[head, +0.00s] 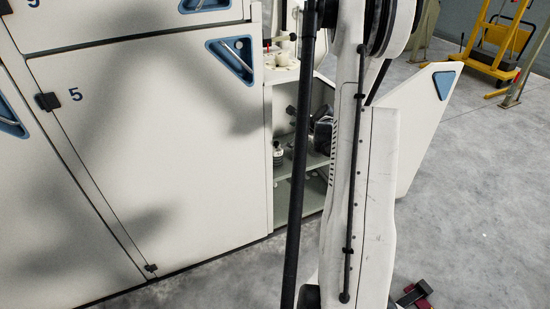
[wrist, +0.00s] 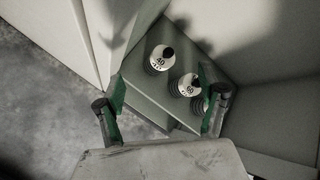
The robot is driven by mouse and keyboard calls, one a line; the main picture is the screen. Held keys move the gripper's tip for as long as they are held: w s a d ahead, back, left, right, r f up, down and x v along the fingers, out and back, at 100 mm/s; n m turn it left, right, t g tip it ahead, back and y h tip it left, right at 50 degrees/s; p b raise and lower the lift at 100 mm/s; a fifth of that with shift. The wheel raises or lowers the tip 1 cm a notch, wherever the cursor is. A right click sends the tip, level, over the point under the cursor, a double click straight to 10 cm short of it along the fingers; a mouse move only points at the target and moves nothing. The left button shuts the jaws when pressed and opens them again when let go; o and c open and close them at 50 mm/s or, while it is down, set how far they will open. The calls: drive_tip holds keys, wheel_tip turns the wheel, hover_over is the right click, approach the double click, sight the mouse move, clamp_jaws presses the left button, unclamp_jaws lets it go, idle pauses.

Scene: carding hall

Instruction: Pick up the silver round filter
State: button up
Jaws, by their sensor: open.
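Two round items with pale, numbered tops, black knobs and ribbed sides stand on a grey-green shelf (wrist: 150,101) in the wrist view: one at the upper left (wrist: 160,58) and one at the lower right (wrist: 187,85). I cannot tell for sure whether either is the silver round filter. My gripper (wrist: 163,106) is open, with green pads on its two fingers. The lower-right item shows close to the right finger; nothing is held. In the head view a small ribbed silvery item (head: 279,157) stands inside the open cabinet; my arm hides part of the interior and my gripper.
Closed cabinet door 5 (head: 150,140) stands left of the opening, and an open door (head: 425,120) juts out at the right. White fittings (head: 282,66) sit on the upper shelf. A yellow cart (head: 497,45) stands at the back right. The grey floor (head: 480,210) there is mostly clear.

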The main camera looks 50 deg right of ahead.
sight(278, 149)
drive_tip(key=d+f+m+t+y+b, duration=0.2)
drive_tip(key=d+f+m+t+y, duration=0.25)
drive_tip(key=f, duration=0.65)
drive_tip(key=shift+m+g+h, duration=0.25)
drive_tip(key=shift+m+h, duration=0.1)
drive_tip(key=shift+h, duration=0.6)
drive_tip(key=x, duration=0.2)
drive_tip(key=d+b+x, duration=0.1)
drive_tip(key=x, duration=0.5)
drive_tip(key=shift+d+f+b, duration=0.1)
drive_tip(key=shift+d+b, duration=0.05)
drive_tip(key=shift+b, duration=0.2)
drive_tip(key=shift+d+f+b+x, duration=0.15)
drive_tip(key=shift+b+x, duration=0.5)
drive_tip(key=shift+x, duration=0.7)
drive_tip(key=shift+d+f+b+x, duration=0.15)
drive_tip(key=shift+b+x, duration=0.45)
drive_tip(key=shift+x, duration=0.75)
drive_tip(key=shift+r, duration=0.1)
drive_tip(key=c, duration=1.4)
drive_tip(key=shift+r, duration=0.1)
